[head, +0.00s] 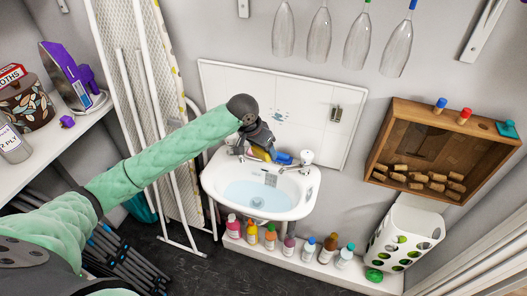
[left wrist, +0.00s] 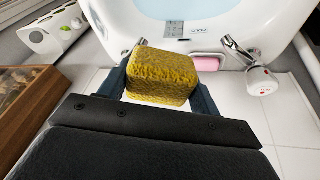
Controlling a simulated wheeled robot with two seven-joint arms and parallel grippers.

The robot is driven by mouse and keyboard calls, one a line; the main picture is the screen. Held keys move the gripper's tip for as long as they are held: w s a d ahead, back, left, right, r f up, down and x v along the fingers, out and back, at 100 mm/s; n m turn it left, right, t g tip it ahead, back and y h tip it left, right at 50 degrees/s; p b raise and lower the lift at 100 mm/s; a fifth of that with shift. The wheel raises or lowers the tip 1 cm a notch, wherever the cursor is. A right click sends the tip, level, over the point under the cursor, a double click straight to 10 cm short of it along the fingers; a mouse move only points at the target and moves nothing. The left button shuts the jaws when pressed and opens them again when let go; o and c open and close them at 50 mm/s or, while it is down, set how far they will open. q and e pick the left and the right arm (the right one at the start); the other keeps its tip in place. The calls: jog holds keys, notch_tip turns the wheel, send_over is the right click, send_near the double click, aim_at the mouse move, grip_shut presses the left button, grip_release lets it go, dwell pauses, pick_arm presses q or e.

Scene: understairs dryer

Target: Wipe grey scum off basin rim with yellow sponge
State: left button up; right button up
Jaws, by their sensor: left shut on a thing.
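My left gripper (left wrist: 162,85) is shut on a yellow sponge (left wrist: 160,75), which sits between its two dark fingers in the left wrist view. In the head view the left gripper (head: 256,148) is at the back of the white basin (head: 212,185), near the taps, and little of the sponge shows. The basin (left wrist: 115,25) also fills the top of the left wrist view, with pale blue water. I cannot tell whether the sponge touches the rim. No grey scum on the rim can be made out clearly. My right gripper is not in view.
Chrome taps (left wrist: 240,52) and a pink soap (left wrist: 208,62) are beside the sponge. Several bottles (head: 270,236) line the ledge below the basin. A wooden box with corks (head: 385,140) hangs at right. An ironing board (head: 125,35) leans at left.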

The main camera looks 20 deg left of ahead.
pick_arm(q)
jog(key=shift+s+r+n, duration=0.2)
jog(key=shift+s+n, duration=0.25)
jog(key=shift+n, duration=0.15)
jog(key=shift+s+d+n+y, duration=0.1)
jog(key=shift+s+n+y, duration=0.2)
jog(key=shift+s, duration=0.3)
jog(key=shift+s+d+f, duration=0.1)
jog(key=shift+s, duration=0.25)
jog(key=d+f+m+g+p, duration=0.2)
jog(key=d+m+g+p, duration=0.2)
jog(key=d+m, duration=1.55)
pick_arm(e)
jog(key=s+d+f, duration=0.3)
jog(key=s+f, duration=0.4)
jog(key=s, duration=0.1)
pick_arm(q)
jog(key=a+f+m+b, duration=0.4)
jog(key=shift+w+a+f+y, duration=0.2)
jog(key=shift+w+f+y, duration=0.05)
jog(key=shift+f+y, duration=0.15)
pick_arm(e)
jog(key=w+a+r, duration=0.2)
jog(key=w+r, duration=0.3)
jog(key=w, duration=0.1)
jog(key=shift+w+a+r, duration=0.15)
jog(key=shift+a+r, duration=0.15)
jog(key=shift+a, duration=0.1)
